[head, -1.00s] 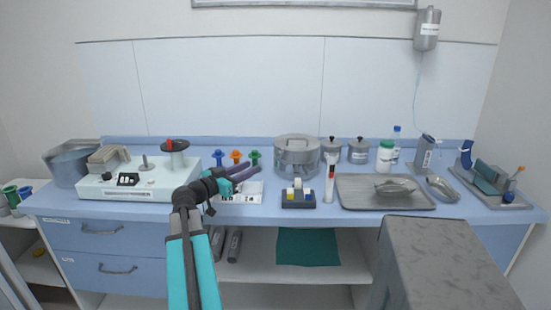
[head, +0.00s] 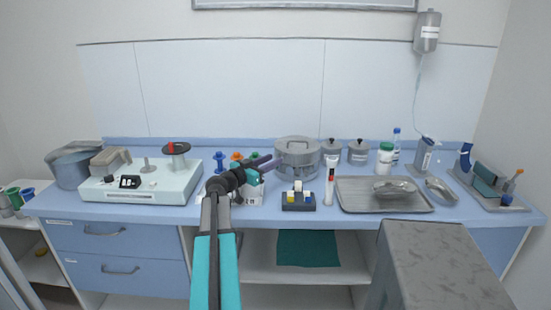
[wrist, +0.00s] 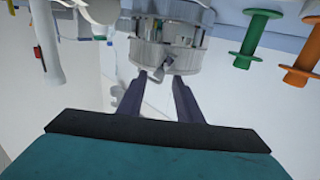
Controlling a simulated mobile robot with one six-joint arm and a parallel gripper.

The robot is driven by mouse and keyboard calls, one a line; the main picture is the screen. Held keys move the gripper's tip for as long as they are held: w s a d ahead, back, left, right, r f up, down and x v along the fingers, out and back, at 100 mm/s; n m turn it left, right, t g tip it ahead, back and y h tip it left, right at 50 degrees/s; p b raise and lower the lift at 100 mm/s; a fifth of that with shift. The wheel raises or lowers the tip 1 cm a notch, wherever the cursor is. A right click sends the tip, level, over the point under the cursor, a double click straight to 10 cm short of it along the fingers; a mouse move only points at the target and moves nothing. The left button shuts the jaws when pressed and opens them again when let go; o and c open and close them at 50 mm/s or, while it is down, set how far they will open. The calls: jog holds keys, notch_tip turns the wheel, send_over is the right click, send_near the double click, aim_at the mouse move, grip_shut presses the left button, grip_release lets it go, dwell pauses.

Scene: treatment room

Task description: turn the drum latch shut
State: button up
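The drum (head: 297,160) is a grey metal cylinder with a lid, standing at the back middle of the counter. In the wrist view the drum (wrist: 150,52) appears upside down, straight ahead of my fingers. A small grey piece on its side, which looks like the latch (wrist: 166,68), lies just past the fingertips, roughly in line with the gap. I cannot tell its angle clearly. My gripper (head: 272,160) reaches toward the drum's left front. In the wrist view my gripper (wrist: 160,78) is open, with nothing between its two dark fingers.
Colored spools (head: 236,156) stand left of the drum, near my wrist. A block holder (head: 298,203) and a white tube (head: 329,184) stand in front of it. Two lidded pots (head: 358,152) and a metal tray (head: 385,205) are to the right.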

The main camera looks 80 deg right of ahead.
jog(key=shift+x, duration=1.35)
grip_shut()
jog(key=shift+w+n+b, duration=0.15)
jog(key=shift+n+b, duration=0.35)
jog(key=shift+b, duration=0.05)
jog(key=shift+w+d+r+n+b, duration=0.1)
jog(key=shift+w+n+b, duration=0.05)
jog(key=shift+n+b, duration=0.6)
jog(key=shift+w+d+n+b, duration=0.15)
jog(key=shift+n+b, duration=0.35)
jog(key=shift+n, duration=0.35)
jog(key=shift+w+d+r+n+b, duration=0.1)
jog(key=shift+w+n+b, duration=0.05)
jog(key=shift+n+b, duration=0.6)
grip_release()
